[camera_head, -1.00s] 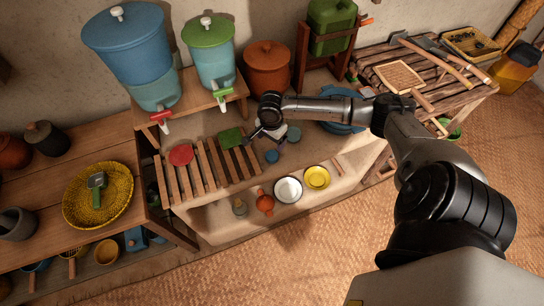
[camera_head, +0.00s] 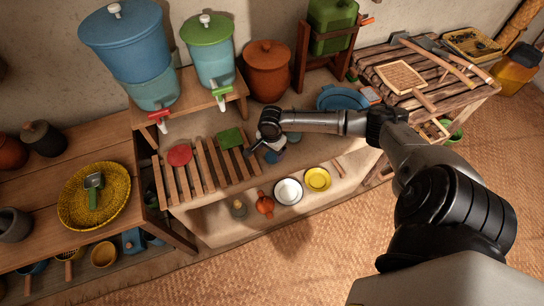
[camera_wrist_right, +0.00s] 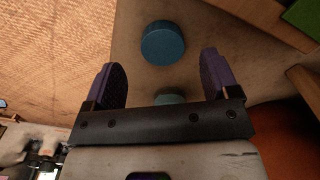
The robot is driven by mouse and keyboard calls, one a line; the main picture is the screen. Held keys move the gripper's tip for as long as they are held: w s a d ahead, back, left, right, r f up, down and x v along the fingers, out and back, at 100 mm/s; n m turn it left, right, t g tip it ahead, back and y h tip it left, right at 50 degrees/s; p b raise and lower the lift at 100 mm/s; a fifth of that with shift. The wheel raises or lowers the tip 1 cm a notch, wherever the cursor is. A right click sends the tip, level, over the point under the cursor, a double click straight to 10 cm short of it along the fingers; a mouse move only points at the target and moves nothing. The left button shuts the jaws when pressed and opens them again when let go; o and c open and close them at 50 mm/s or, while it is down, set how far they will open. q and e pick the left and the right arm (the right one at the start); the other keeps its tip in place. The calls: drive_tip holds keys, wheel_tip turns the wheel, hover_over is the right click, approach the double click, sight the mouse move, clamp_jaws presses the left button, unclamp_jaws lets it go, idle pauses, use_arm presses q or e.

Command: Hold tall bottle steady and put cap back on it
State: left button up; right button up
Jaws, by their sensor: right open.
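My right gripper (camera_head: 267,149) is open and empty over the hearth ledge, close to a small round blue piece (camera_head: 272,157). In the right wrist view, a round blue piece (camera_wrist_right: 163,42) lies beyond and between the open fingers (camera_wrist_right: 160,68), apart from both. A second, teal round piece (camera_wrist_right: 170,97) is partly hidden by the gripper's palm; a teal piece also shows just right of the gripper in the head view (camera_head: 293,137). I cannot tell which of these is the cap or the tall bottle. My left gripper is not in view.
A slatted rack (camera_head: 207,170) with red and green lids is just left of the gripper. Blue (camera_head: 130,45) and green-lidded (camera_head: 210,55) dispensers stand behind.

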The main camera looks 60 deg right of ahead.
sight(271, 156)
wheel_tip(271, 156, down, 4)
drive_tip(key=shift+d+f+b, duration=0.15)
drive_tip(key=shift+f+b, duration=0.05)
drive_tip(key=shift+b, duration=0.65)
drive_tip(key=shift+f, duration=0.25)
drive_tip(key=c, duration=0.9)
